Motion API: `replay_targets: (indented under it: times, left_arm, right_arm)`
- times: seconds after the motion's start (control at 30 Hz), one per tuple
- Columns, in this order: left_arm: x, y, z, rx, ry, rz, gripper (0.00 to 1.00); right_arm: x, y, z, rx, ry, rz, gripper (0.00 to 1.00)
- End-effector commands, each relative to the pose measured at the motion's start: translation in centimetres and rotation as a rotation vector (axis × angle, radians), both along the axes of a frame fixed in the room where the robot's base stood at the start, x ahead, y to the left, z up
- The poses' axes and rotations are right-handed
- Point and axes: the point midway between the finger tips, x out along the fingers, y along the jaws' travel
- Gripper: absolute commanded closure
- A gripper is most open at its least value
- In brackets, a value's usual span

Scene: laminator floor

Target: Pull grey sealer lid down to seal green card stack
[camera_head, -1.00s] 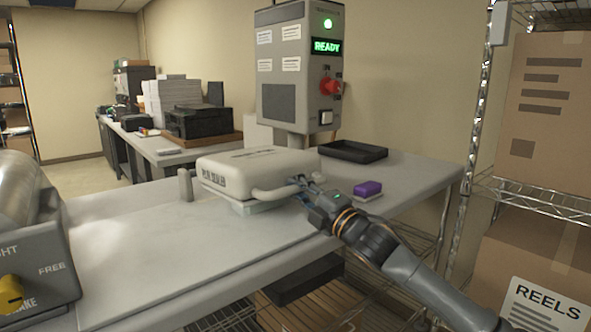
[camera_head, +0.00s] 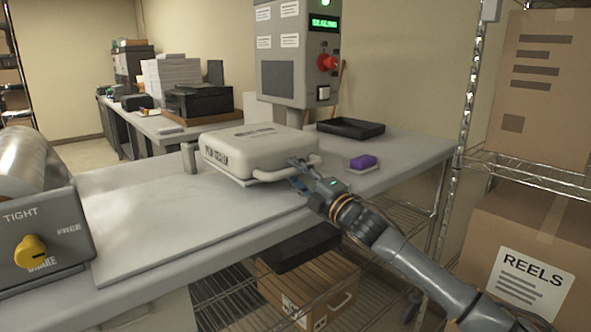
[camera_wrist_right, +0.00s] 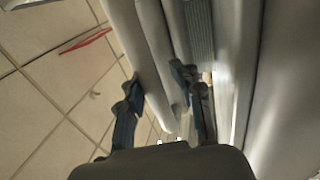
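The sealer lid (camera_head: 250,145), a pale grey box with dark lettering, lies nearly level on the worktable. Its bar handle (camera_head: 268,176) sticks out at the front and right; in the right wrist view a pale bar (camera_wrist_right: 150,65) runs between my fingers. My right gripper (camera_head: 296,174) is at the handle's right part, its fingers closed on either side of the bar; it also shows in the right wrist view (camera_wrist_right: 158,82). The green card stack is not visible; the space beneath the lid is hidden. My left gripper is out of view.
A control box (camera_head: 290,55) with a green display and red knob stands behind the sealer. A black tray (camera_head: 350,129) and purple block (camera_head: 363,161) lie to the right. A roller unit (camera_head: 45,235) with a yellow knob stands left. The front left tabletop is clear.

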Motion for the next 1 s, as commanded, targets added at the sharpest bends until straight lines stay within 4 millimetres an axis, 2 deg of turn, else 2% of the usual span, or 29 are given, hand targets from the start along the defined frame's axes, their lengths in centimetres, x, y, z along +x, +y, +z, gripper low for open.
replay_targets:
  times: [0.47,0.57,1.0]
  left_arm:
    - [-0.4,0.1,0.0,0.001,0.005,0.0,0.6]
    - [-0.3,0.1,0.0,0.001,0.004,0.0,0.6]
    - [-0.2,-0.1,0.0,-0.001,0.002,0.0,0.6]
  right_arm:
    - [-0.5,-0.6,-0.2,0.001,0.002,-0.004,0.72]
    - [-1.5,-1.4,-0.5,0.001,0.002,-0.004,0.72]
    - [-8.2,-6.3,-2.4,-0.001,0.002,-0.006,0.72]
